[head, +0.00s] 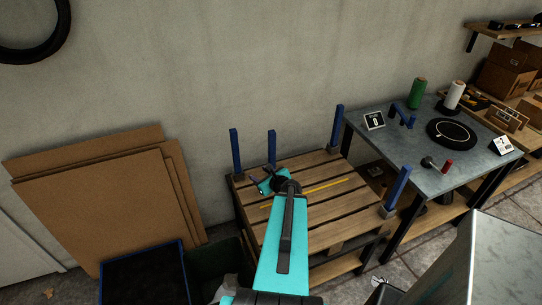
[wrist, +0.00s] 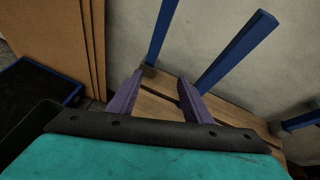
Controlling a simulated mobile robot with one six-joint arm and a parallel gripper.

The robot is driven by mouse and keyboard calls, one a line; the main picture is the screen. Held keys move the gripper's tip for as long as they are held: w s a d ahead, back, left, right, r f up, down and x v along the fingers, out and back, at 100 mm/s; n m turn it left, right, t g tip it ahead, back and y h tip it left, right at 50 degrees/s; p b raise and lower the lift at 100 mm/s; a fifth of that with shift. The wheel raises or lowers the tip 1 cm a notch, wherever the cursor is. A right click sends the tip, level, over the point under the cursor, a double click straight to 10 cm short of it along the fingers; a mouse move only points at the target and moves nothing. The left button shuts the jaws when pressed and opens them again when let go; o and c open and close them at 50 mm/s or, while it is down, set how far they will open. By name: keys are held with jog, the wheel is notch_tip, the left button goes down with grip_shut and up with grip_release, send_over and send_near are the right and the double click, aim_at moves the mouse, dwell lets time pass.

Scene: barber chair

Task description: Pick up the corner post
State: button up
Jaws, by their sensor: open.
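Several blue posts stand around the wooden pallet (head: 325,205). In the head view they are a back-left corner post (head: 235,150), a second post (head: 271,148) along the back edge, a back-right post (head: 337,125) and a front-right post (head: 397,187). My gripper (head: 257,182) is over the pallet's left part. In the wrist view my gripper (wrist: 157,92) has its two purple fingers apart with no post between them. A post with a grey foot (wrist: 162,35) stands beyond the fingertips. Another blue post (wrist: 237,48) rises behind the right finger, its lower end hidden.
A long yellow strip (head: 325,186) lies on the pallet. Cardboard sheets (head: 115,205) lean on the wall at left, near a dark blue-rimmed bin (head: 145,275). A metal-topped table (head: 400,145) with small items stands at right. A grey box (head: 490,265) is in the right foreground.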

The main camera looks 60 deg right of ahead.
aim_at(273, 152)
jog(key=s+d+r+m+h, duration=0.3)
jog(key=s+d+r+m, duration=0.1)
jog(key=s+d+r, duration=0.1)
jog(key=shift+s+d+m+p, duration=0.3)
jog(key=shift+s+d+p, duration=0.25)
jog(key=shift+d, duration=0.45)
jog(key=shift+w+d+f+b, duration=0.1)
jog(key=shift+d+f+b, duration=0.05)
jog(key=shift+b, duration=0.85)
jog(key=b+x, duration=0.2)
jog(key=b, duration=0.5)
jog(key=shift+w+f, duration=0.1)
jog(key=shift+g, duration=0.3)
jog(key=shift+p+x, duration=0.35)
jog(key=shift+x, duration=2.55)
jog(key=shift+d, duration=0.1)
jog(key=shift+r+p+x, duration=0.2)
jog(key=shift+p+x, duration=0.55)
jog(key=shift+x, duration=1.8)
jog(key=shift+w, duration=0.1)
